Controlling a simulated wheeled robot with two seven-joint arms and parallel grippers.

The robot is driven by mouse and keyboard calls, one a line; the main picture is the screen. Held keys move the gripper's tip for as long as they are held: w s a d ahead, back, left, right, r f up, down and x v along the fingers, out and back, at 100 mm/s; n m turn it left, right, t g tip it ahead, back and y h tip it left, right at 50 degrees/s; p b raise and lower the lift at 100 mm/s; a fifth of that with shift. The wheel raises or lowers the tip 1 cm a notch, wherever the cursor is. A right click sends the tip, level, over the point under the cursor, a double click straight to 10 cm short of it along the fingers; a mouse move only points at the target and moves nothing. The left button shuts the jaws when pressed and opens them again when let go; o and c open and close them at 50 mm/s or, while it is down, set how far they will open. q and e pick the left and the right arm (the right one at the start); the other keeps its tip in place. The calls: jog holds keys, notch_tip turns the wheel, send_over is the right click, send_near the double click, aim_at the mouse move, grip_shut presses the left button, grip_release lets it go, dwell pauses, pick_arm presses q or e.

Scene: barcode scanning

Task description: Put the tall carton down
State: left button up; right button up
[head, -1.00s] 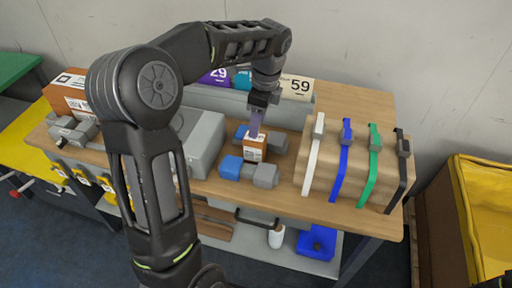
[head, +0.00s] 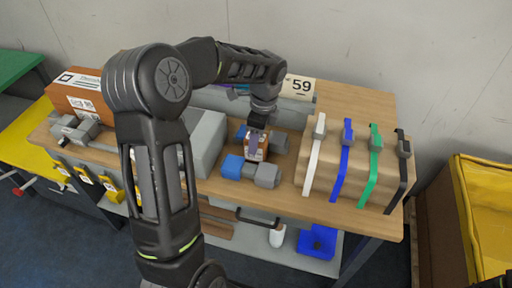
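A small orange-brown carton (head: 264,153) with white labels stands on the wooden bench top, between two blue-and-grey blocks; it seems to be the tall carton. My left gripper (head: 254,147) points down at it from above. One purple-grey finger lies across the carton's near face and hides part of it. The other finger is hidden, so I cannot tell whether the gripper is closed on the carton. The carton's base is partly hidden by the front block. My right gripper is not in view.
The front blue-and-grey block (head: 266,175) lies close before the carton, another (head: 279,143) behind. A grey box (head: 205,140) is to the left. A larger orange-brown box (head: 75,92) lies far left.

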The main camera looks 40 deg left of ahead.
pick_arm(q)
jog(key=f, duration=0.4)
jog(key=shift+a+f+p, duration=0.25)
jog(key=shift+f+p, duration=0.15)
jog(key=shift+c, duration=0.2)
grip_shut()
dwell(0.4)
